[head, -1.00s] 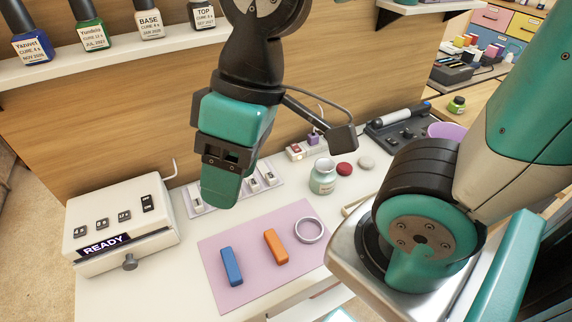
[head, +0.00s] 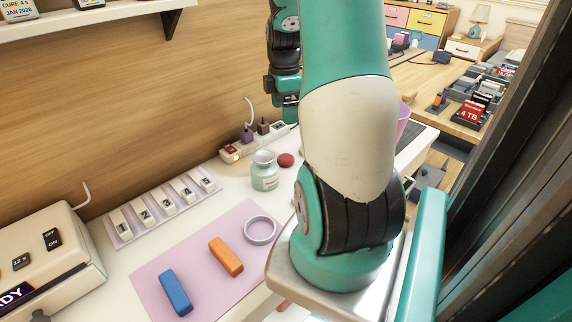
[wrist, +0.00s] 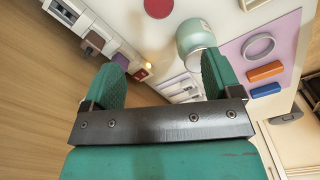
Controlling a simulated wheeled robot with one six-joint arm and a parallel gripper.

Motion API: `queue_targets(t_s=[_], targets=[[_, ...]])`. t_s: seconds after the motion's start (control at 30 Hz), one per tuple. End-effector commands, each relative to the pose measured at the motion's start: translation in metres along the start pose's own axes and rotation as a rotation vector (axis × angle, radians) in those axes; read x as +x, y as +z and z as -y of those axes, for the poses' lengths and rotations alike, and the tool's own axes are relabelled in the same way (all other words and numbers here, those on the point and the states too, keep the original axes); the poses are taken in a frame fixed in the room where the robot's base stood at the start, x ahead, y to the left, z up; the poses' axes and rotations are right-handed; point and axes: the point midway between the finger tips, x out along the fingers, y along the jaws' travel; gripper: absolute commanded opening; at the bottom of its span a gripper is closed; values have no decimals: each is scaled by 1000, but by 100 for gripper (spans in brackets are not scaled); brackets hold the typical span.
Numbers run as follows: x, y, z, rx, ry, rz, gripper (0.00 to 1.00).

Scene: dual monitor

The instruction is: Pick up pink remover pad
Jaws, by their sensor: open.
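A round, reddish-pink pad (head: 285,160) lies flat on the white desk in the head view, just right of a pale green jar (head: 265,172). The same pad (wrist: 158,7) shows at the top edge of the wrist view, partly cut off. My gripper (wrist: 162,78) is open and empty, its two teal fingers spread wide. It is above the desk, and the pad lies beyond the fingertips. The jar stands near the right finger in the wrist view. In the head view my gripper (head: 289,102) is partly hidden behind my own arm.
A lilac mat (head: 160,262) holds a blue block (head: 175,292), an orange block (head: 226,256) and a ring (head: 260,230). A numbered tray (head: 165,207) and a power strip (head: 240,147) line the wooden back wall. A beige device (head: 45,262) stands at left.

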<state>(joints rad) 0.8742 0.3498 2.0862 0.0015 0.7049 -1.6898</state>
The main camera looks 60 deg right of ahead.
Motion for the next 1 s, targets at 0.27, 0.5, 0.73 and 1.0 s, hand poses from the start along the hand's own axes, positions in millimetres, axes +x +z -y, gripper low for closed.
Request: queue_targets(t_s=[0.27,0.5,0.73,1.0], targets=[[65,-1,2,0,-8,-2,84],[102,-1,1,0,-3,-1,84],[121,-1,0,0,-4,-2,84],[157,0,-1,0,-3,-2,84]])
